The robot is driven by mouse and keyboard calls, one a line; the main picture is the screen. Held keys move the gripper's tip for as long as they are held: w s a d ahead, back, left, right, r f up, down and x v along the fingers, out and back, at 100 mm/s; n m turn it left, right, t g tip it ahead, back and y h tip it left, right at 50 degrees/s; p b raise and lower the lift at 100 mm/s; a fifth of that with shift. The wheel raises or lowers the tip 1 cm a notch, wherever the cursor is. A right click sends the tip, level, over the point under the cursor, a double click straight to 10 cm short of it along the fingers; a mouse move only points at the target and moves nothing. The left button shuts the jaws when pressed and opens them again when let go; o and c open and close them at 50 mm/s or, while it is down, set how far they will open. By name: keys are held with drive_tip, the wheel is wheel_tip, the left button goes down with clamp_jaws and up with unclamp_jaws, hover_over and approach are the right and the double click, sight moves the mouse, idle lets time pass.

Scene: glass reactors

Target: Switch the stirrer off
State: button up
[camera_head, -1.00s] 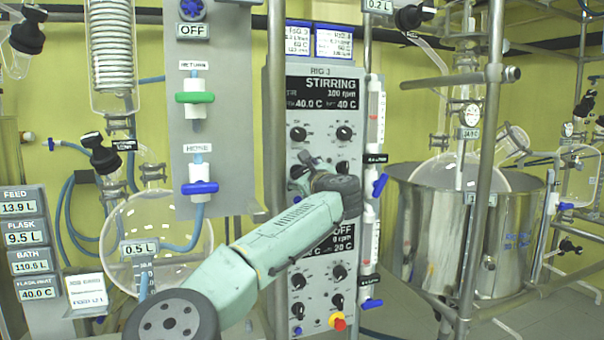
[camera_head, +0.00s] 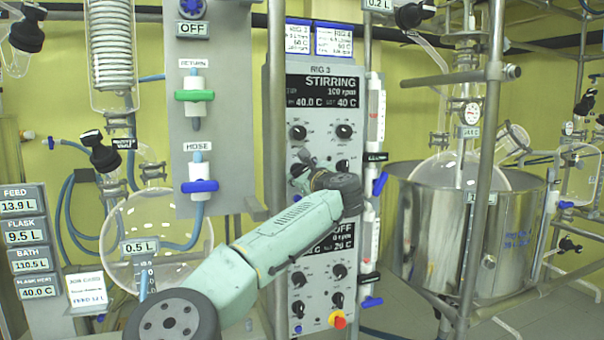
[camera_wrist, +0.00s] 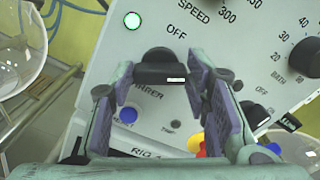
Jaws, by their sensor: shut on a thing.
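The stirrer speed knob (camera_wrist: 160,68) is black and sits on the white control panel in the wrist view. SPEED and OFF are printed above it, and a partly hidden label ends in "RER" below it. A green lamp (camera_wrist: 133,19) is lit beside the scale. My gripper (camera_wrist: 160,78) has one finger on each side of the knob and is shut on it. In the head view my gripper (camera_head: 301,172) is at the panel's left half, and my wrist hides part of the panel. The panel display (camera_head: 322,91) reads STIRRING, 100 rpm.
A red-and-yellow button (camera_head: 337,319) is low on the panel. A metal post (camera_head: 276,120) stands left of the panel, and blue-handled valves (camera_head: 379,183) stand right. A steel bath (camera_head: 480,235) is further right.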

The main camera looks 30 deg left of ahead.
drive_tip(key=shift+f+n, duration=0.15)
drive_tip(key=shift+n, duration=0.15)
drive_tip(key=shift+f+n+b, duration=0.1)
drive_tip(key=shift+n+b, duration=0.45)
drive_tip(key=shift+n, duration=0.15)
drive_tip(key=n+b, duration=0.1)
drive_tip(key=n, duration=0.2)
drive_tip(key=n+b, duration=0.1)
drive_tip(key=n, duration=0.3)
drive_tip(key=shift+f, duration=0.1)
drive_tip(key=shift+a+n+b, duration=0.1)
drive_tip(key=shift+n+b, duration=0.35)
drive_tip(key=shift+n, duration=0.75)
drive_tip(key=shift+s+n, duration=0.1)
drive_tip(key=shift+n, duration=0.2)
drive_tip(key=o, duration=1.2)
drive_tip(key=shift+c, duration=0.2)
drive_tip(key=shift+r, duration=0.2)
